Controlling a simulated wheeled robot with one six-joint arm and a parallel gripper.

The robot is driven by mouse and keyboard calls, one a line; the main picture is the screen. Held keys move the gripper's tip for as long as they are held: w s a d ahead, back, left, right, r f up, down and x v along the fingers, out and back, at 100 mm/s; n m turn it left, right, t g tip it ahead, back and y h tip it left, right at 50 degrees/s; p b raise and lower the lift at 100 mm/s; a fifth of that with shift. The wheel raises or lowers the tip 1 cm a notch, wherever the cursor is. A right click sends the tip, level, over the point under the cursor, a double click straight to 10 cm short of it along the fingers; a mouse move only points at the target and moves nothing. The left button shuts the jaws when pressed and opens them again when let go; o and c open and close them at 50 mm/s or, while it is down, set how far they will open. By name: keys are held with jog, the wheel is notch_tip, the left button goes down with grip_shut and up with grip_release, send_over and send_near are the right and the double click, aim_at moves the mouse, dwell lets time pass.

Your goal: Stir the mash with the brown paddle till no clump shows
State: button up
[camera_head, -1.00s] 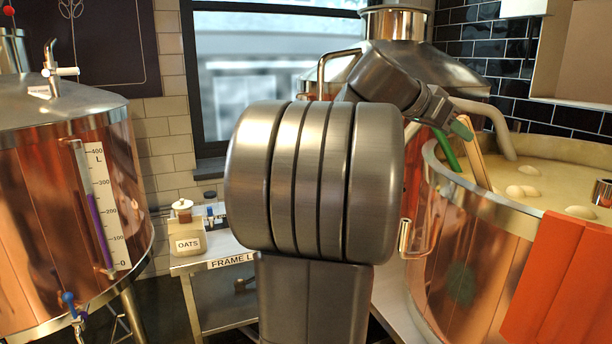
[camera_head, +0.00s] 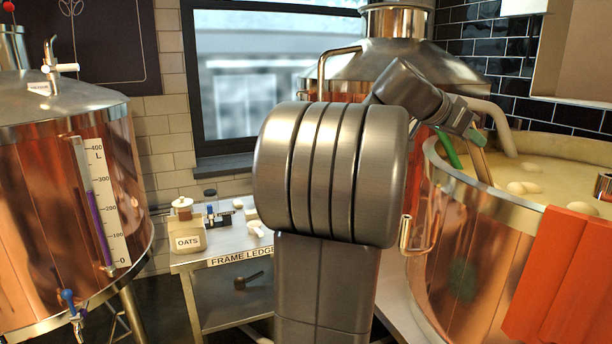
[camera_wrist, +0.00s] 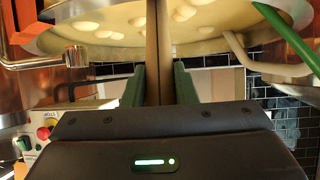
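The mash tun (camera_head: 470,250) is a copper vessel at the right, filled with pale mash (camera_head: 560,178). Several rounded clumps (camera_head: 523,188) show on the mash, and several clumps (camera_wrist: 138,21) also show in the wrist view. My gripper (camera_head: 476,136) is above the tun's left rim. In the wrist view its green fingers (camera_wrist: 160,88) are shut on the brown paddle (camera_wrist: 158,50), which extends down to the mash. The brown paddle (camera_head: 483,167) also shows below my gripper in the head view. Its lower end is hidden in the mash.
A green paddle (camera_head: 447,150) leans at the tun's rim, left of the brown one. A bent pipe (camera_head: 503,130) enters the tun. An orange-red panel (camera_head: 565,275) covers its front right. A ledge table (camera_head: 220,250) holds an oats jar (camera_head: 188,228). Another copper vessel (camera_head: 65,190) stands left.

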grip_shut()
jog(key=shift+r, duration=0.15)
jog(key=shift+r+p, duration=0.75)
jog(key=shift+r, duration=0.4)
jog(key=shift+d, duration=0.2)
